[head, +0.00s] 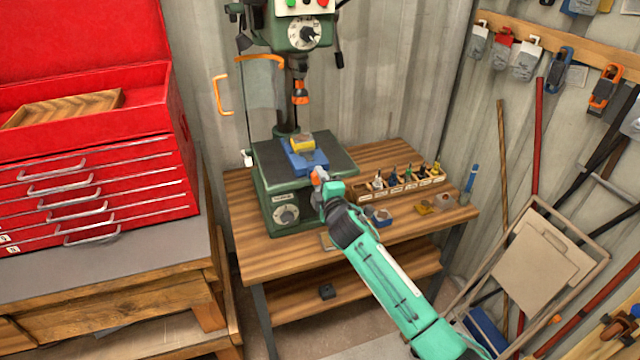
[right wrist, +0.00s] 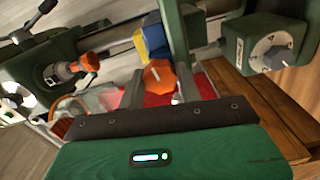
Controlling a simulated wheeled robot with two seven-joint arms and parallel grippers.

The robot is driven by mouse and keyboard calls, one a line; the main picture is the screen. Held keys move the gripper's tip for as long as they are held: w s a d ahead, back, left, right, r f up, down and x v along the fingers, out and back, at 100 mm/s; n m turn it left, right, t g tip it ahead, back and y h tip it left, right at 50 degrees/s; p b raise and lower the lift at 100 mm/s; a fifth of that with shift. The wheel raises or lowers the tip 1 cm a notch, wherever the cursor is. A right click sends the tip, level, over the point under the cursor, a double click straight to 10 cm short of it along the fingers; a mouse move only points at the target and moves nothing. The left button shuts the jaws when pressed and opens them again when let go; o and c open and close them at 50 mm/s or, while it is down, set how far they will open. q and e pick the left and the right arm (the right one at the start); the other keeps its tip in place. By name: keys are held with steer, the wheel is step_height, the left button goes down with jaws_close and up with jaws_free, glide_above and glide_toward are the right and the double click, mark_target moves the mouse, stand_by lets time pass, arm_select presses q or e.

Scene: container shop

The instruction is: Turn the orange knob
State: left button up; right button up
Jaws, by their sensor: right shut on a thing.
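The orange knob (head: 318,174) shows only in part in the head view, at the near end of a blue vise (head: 304,162) on the drill press table. In the right wrist view the knob (right wrist: 158,75) sits between my two fingers. My right gripper (head: 319,182) is shut on it, its teal arm reaching in from the lower right. The fingers (right wrist: 160,88) show in the right wrist view on both sides of the knob. My left gripper is in neither view.
The green drill press (head: 297,35) stands over the vise, with an orange-tipped chuck (head: 301,92) above. A wooden bit rack (head: 400,188) and small parts lie to the right on the bench (head: 245,205). A red tool chest (head: 90,180) stands left, a folding chair (head: 535,260) right.

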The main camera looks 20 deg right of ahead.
steer(key=m, duration=0.6)
steer(key=shift+f+b, duration=0.1)
steer(key=shift+b, duration=0.25)
steer(key=m, duration=0.4)
steer(key=shift+m, duration=1.9)
steer(key=o, duration=1)
steer(key=shift+s, duration=0.1)
